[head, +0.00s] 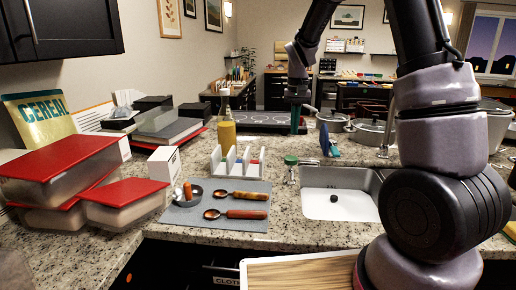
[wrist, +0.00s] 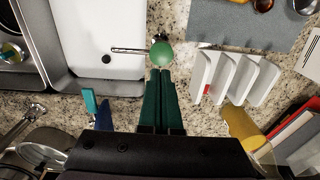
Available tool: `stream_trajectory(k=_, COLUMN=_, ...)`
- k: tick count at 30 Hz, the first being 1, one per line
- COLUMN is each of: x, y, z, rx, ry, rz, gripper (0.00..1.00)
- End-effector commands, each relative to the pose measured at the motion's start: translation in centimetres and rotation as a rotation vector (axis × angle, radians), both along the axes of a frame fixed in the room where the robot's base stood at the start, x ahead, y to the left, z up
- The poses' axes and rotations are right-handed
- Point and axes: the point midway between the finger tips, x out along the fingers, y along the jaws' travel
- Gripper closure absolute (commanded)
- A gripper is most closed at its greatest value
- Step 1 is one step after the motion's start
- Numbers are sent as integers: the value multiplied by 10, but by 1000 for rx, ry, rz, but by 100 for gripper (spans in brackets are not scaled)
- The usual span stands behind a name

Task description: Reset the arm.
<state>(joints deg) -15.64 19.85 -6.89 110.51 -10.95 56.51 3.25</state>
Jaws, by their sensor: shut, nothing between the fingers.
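My arm rises at the right of the head view and reaches away over the counter. My gripper (head: 297,125) hangs over the far part of the counter, its dark green fingers pointing down. In the wrist view the fingers of my gripper (wrist: 160,72) are together with nothing between them. A green-topped item (wrist: 166,52) shows just past the fingertips in the wrist view; whether they touch it cannot be told. In the head view this green-topped item (head: 291,160) stands beside the sink, nearer than my gripper.
The sink (head: 340,207) lies right of centre. A white rack (head: 238,168), a yellow bottle (head: 226,134) and a grey mat (head: 185,217) with spoons (head: 243,214) are left of it. Red-lidded containers (head: 65,165) crowd the left. Pots (head: 370,131) stand behind the sink.

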Motion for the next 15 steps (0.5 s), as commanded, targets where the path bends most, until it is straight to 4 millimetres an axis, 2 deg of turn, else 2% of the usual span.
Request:
stream_trajectory(k=1, x=-7, y=-4, z=16, rx=14, ry=-23, rz=-9, gripper=100)
stream_trajectory(k=5, x=-31, y=-14, z=58, rx=56, ry=-91, rz=-33, gripper=100)
stream_trajectory(k=9, x=-65, y=-25, z=99, rx=100, ry=-170, rz=-60, gripper=100)
stream_trajectory(k=15, x=-119, y=-38, z=145, rx=150, ry=-284, rz=-89, gripper=100)
